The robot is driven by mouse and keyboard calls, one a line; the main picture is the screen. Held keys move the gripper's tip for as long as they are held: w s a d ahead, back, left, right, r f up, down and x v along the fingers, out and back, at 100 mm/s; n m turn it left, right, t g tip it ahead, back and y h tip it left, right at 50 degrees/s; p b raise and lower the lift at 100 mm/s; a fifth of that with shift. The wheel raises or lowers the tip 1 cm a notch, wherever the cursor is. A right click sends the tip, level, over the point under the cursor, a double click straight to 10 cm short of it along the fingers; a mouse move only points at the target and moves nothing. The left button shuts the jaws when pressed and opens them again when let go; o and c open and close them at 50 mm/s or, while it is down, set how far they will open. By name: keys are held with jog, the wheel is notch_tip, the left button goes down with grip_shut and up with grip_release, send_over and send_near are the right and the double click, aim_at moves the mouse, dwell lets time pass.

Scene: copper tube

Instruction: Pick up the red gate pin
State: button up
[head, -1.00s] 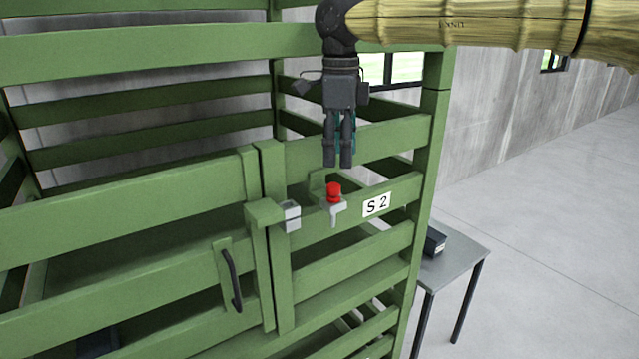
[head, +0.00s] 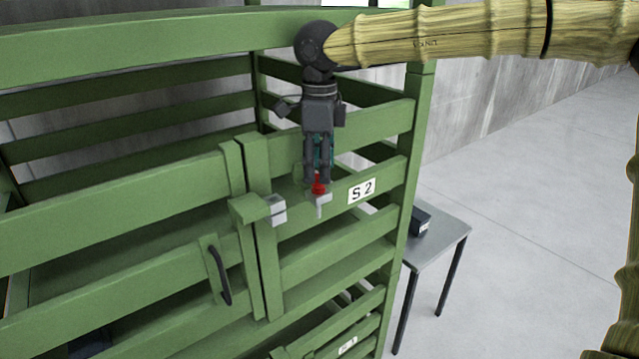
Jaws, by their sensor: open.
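The red gate pin (head: 318,190) sits upright in a grey bracket (head: 321,202) on the green gate rail, left of the white S2 label (head: 362,190). My gripper (head: 317,181) points straight down over it, with the fingertips at the height of the red head. The fingers are open and partly hide the red head. I cannot tell whether they touch it.
A grey latch block (head: 276,209) is on the green post just left of the pin. A black handle (head: 219,275) is on the gate at lower left. Green rails (head: 110,190) surround the spot. A grey table (head: 445,238) with a dark box (head: 421,221) stands at right.

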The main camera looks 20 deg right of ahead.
aim_at(318, 177)
jog(key=f, duration=0.1)
jog(key=f+p, duration=0.1)
jog(key=shift+w+f, duration=0.25)
jog(key=shift+f, duration=0.15)
jog(key=shift+s+f, duration=0.1)
jog(key=shift+f, duration=0.25)
grip_shut()
